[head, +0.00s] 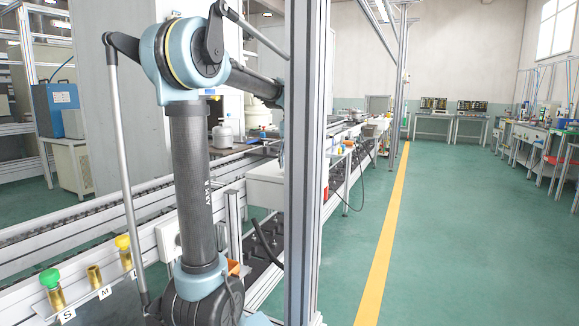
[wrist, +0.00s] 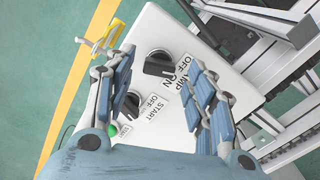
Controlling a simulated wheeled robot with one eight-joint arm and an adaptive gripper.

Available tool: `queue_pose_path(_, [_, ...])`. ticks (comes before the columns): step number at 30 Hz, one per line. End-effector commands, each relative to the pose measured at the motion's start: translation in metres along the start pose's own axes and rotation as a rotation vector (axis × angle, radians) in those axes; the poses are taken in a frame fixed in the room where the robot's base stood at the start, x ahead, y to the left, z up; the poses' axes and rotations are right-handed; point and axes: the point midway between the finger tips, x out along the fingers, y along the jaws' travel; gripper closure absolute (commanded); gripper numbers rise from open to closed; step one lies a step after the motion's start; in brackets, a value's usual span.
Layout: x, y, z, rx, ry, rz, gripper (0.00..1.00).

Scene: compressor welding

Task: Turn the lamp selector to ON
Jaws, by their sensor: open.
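The lamp selector (wrist: 159,63) is a black rotary knob on a white control box (wrist: 205,30) in the wrist view. Its label beside it reads LAMP with OFF and ON. I cannot tell surely which mark the knob points at. My gripper (wrist: 161,60) is open, its two blue-padded fingers reaching over the box with the lamp selector between their tips. I see no clear contact with the knob. The white box (head: 265,186) also shows in the head view, partly behind a metal post. My gripper is hidden there.
A second black knob (wrist: 131,103), labelled START, lies near the left finger. A green button (wrist: 114,130) is by that finger's base. A yellow-handled fitting (wrist: 106,36) stands at the box's left edge. A metal post (head: 307,160) rises close in the head view.

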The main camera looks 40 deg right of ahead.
Motion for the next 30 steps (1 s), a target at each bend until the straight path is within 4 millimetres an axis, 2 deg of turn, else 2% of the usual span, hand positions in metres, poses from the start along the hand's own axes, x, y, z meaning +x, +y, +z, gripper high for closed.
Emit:
queue_pose_path(4, [0.0093, 0.0003, 0.0001, 0.001, 0.000, 0.000, 0.50])
queue_pose_path(14, [0.0114, 0.0008, 0.0002, 0.001, 0.000, 0.000, 0.50])
queue_pose_path(18, [0.0114, 0.0009, 0.0002, 0.001, 0.000, 0.000, 0.82])
queue_pose_path(20, [0.0113, 0.0009, 0.0002, 0.001, 0.000, 0.000, 0.94])
queue_pose_path(30, [0.0114, 0.0003, 0.0002, 0.029, 0.000, -0.001, 0.94])
